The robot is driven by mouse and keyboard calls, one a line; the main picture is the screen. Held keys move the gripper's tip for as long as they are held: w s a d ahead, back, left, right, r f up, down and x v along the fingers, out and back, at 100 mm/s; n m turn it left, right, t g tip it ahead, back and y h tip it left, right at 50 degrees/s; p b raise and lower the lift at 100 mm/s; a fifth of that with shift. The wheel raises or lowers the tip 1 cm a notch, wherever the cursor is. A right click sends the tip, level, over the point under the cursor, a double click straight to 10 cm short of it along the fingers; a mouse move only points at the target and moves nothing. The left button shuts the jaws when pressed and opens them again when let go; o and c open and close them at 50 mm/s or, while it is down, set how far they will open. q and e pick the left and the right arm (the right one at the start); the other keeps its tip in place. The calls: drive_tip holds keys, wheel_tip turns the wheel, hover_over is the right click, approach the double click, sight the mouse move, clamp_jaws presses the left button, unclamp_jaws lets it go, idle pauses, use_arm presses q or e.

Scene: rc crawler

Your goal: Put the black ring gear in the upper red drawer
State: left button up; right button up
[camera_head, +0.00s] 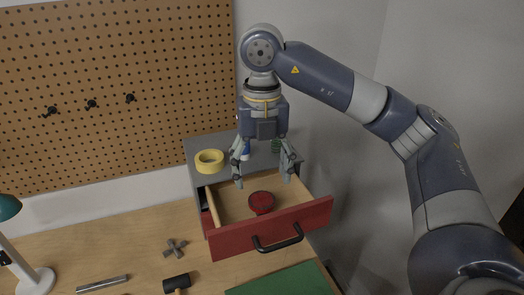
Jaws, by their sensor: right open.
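The red drawer (225,241) is pulled open from the grey cabinet, showing its light wooden inside and a black handle (278,239) on its front. A small round red object with a dark rim (261,200) is in the drawer, near the middle. I cannot tell whether that dark rim is the black ring gear; no other ring gear shows clearly. My right gripper (264,182) points down above the drawer, its fingers spread apart and empty, over and behind the round object. My left gripper is not in view.
A yellow tape roll (209,161) sits on the grey cabinet top (203,144), with small blue and green items behind my gripper. On the wooden table lie a grey cross-shaped part (175,248), a metal bar (102,284), a black-headed hammer (177,283) and a green mat (285,282).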

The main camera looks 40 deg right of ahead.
drive_tip(key=shift+r+p, duration=0.3)
drive_tip(key=shift+r, duration=1.6)
